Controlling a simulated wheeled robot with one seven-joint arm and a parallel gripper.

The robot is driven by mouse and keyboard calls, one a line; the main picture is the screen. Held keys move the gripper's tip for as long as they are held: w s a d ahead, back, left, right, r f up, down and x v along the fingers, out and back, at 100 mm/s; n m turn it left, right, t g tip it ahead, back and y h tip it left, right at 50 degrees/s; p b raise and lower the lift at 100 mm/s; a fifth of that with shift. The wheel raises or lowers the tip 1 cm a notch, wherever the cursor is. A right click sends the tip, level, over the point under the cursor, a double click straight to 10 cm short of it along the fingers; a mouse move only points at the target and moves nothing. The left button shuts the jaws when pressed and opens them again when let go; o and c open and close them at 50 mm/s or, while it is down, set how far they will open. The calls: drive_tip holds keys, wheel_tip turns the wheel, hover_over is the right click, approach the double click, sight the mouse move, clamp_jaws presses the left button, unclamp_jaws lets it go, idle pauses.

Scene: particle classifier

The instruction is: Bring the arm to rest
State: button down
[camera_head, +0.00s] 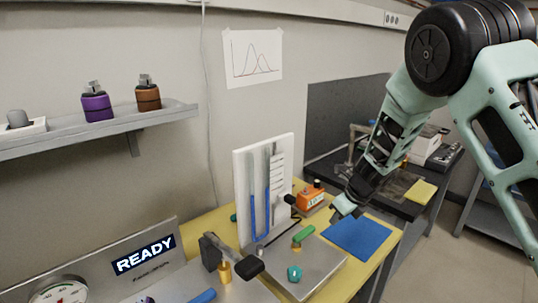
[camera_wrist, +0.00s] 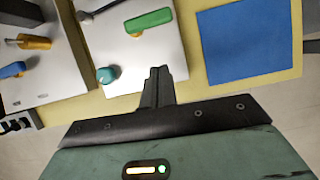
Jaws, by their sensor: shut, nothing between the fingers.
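My gripper (camera_head: 343,206) hangs at the end of my pale green arm, above the yellow table and near the far edge of the blue mat in the head view. In the wrist view my gripper (camera_wrist: 159,75) is shut, its two dark fingers together with nothing between them. The blue mat (camera_head: 357,237) lies flat on the table; in the wrist view the mat (camera_wrist: 252,45) is to the right of the fingers. A metal plate with a green handle (camera_head: 304,235) and a teal knob (camera_head: 294,273) is to the left of the mat.
A white upright panel with a blue tube (camera_head: 267,205) and an orange device (camera_head: 311,197) stand behind the plate. A READY display (camera_head: 145,256) is at left. A dark bench (camera_head: 408,204) stands behind my arm.

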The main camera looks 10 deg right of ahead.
drive_tip(key=s+a+r+m+t+h, duration=0.1)
drive_tip(key=s+a+r+m, duration=0.4)
drive_tip(key=m, duration=0.4)
drive_tip(key=s+a+r+m+t, duration=0.1)
drive_tip(key=s+a+r+m, duration=0.25)
drive_tip(key=r+m, duration=0.35)
drive_tip(key=s+a+r+m+g, duration=0.1)
drive_tip(key=s+m+g, duration=0.2)
drive_tip(key=s+m, duration=0.6)
drive_tip(key=s+a+m+g+h, duration=0.1)
drive_tip(key=s+m, duration=0.8)
drive_tip(key=s, duration=1.1)
drive_tip(key=shift+s+a+r+m+g, duration=0.15)
drive_tip(key=shift+a+r+m+g, duration=0.25)
drive_tip(key=shift+a+g, duration=0.45)
